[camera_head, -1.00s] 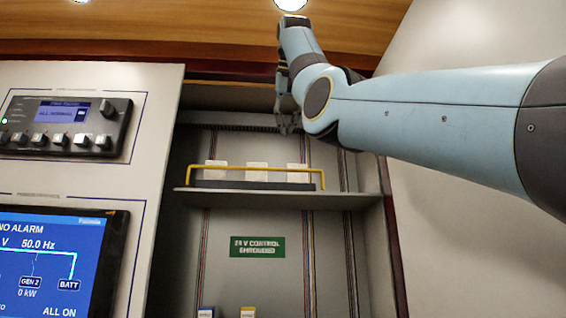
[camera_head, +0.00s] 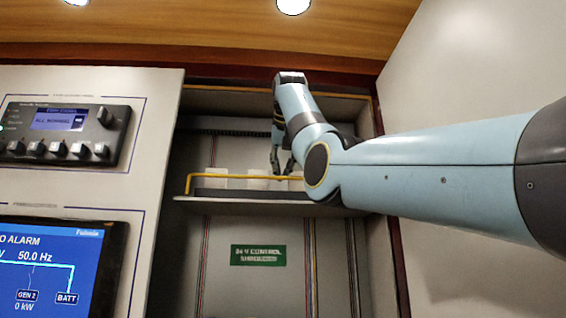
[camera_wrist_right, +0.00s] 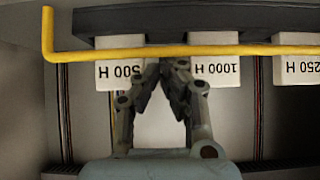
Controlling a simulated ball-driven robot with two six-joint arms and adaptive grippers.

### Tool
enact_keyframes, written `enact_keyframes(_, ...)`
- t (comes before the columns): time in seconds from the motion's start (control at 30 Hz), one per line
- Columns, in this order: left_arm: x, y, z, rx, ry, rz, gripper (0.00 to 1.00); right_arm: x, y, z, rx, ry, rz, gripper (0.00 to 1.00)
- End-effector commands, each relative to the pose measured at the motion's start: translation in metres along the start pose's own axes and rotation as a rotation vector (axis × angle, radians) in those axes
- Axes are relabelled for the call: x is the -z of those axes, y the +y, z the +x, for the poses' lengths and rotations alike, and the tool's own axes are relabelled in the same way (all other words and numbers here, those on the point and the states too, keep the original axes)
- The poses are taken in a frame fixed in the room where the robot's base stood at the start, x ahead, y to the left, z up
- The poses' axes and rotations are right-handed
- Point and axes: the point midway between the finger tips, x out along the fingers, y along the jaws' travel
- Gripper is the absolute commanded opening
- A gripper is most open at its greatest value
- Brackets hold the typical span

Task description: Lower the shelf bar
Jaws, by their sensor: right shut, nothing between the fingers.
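The yellow shelf bar (camera_head: 232,177) runs across the front of the shelf in the recess, in a raised position before a row of white blocks. It also shows in the right wrist view (camera_wrist_right: 210,50), crossing in front of white blocks marked 500 H (camera_wrist_right: 120,74), 1000 H (camera_wrist_right: 215,71) and 250 H (camera_wrist_right: 298,70). My right gripper (camera_head: 282,172) is at the bar, near its middle. In the wrist view its fingertips (camera_wrist_right: 166,66) are together with nothing held, just below the bar in the picture; I cannot tell if they touch it. My left gripper is not in view.
The shelf (camera_head: 225,206) spans the recess, with a green sign (camera_head: 258,255) below it. A control panel (camera_head: 65,132) and a blue screen (camera_head: 55,265) are on the left. The recess's right wall is close to my right arm.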

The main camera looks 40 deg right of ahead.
Motion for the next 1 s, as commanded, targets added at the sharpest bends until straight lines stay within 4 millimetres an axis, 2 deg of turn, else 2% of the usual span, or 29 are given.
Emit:
enact_keyframes(0.3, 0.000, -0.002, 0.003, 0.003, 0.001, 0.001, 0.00, -0.001, 0.000, 0.000, 0.000, 0.009, 0.000, 0.00)
enact_keyframes(0.5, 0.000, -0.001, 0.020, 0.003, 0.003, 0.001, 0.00, -0.005, 0.000, 0.001, 0.000, 0.085, -0.001, 0.00)
enact_keyframes(1.0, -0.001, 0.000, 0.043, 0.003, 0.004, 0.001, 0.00, -0.007, 0.000, -0.005, 0.000, 0.228, 0.000, 0.00)
